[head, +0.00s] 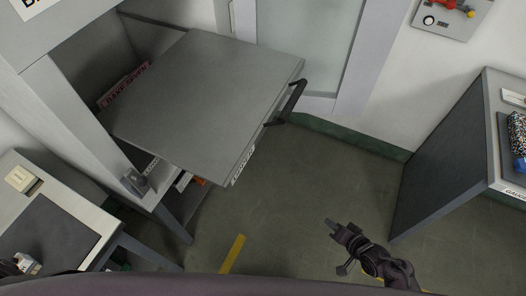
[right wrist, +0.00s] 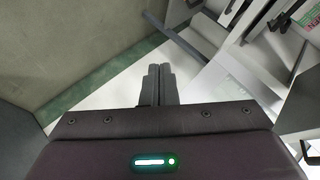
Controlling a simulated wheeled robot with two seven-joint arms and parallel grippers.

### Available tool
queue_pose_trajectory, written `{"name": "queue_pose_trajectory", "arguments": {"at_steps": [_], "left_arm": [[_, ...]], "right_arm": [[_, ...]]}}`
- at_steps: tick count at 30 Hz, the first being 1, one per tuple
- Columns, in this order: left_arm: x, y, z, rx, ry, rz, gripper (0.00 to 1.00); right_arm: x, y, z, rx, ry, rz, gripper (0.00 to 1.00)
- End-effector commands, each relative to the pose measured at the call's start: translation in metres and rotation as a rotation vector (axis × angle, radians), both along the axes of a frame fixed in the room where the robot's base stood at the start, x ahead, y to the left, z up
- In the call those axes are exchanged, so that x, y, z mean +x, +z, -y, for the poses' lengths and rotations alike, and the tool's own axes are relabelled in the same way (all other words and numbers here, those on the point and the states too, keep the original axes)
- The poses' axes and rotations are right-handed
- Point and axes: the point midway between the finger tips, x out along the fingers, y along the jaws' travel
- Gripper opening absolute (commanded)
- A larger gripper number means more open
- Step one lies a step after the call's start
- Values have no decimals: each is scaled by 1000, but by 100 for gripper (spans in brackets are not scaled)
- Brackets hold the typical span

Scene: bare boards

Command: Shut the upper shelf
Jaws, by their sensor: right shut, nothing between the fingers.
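The upper shelf (head: 215,90) is a flat grey slab pulled far out of a grey cabinet (head: 75,115) at the left. A dark bar handle (head: 287,103) is on its outer front edge, and a white label (head: 243,166) shows on that front. My right gripper (head: 331,224) is over the floor, below and to the right of the shelf front, apart from the handle. Its fingers are together and empty, as the right wrist view (right wrist: 155,84) also shows. My left gripper is not in view.
A bench (head: 75,215) stands at lower left and a dark-sided table (head: 445,150) at the right. A door (head: 310,45) is behind the shelf. Open floor (head: 300,180) lies between shelf and table.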

Motion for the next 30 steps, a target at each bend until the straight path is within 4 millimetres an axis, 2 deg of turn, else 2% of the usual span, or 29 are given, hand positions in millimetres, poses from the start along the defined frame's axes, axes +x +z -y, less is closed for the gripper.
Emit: {"name": "queue_pose_trajectory", "arguments": {"at_steps": [1, 2, 3, 6, 9, 12, 15, 20, 30], "left_arm": [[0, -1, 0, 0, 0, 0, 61], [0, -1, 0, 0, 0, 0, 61], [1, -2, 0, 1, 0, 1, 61], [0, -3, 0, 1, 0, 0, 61], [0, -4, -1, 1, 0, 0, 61], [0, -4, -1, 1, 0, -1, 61], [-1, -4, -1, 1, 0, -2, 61], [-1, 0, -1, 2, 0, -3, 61], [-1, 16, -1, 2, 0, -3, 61]], "right_arm": [[23, 50, -10, 129, 13, 57, 0], [32, 79, -18, 213, 25, 75, 0], [39, 117, -29, 320, 53, 91, 0], [39, 201, -56, 549, 152, 76, 0], [22, 261, -78, 704, 258, 16, 0], [5, 298, -92, 794, 336, -47, 0], [-5, 315, -100, 833, 376, -86, 0], [-3, 321, -113, 845, 384, -99, 0], [23, 322, -178, 846, 384, -97, 0]]}}
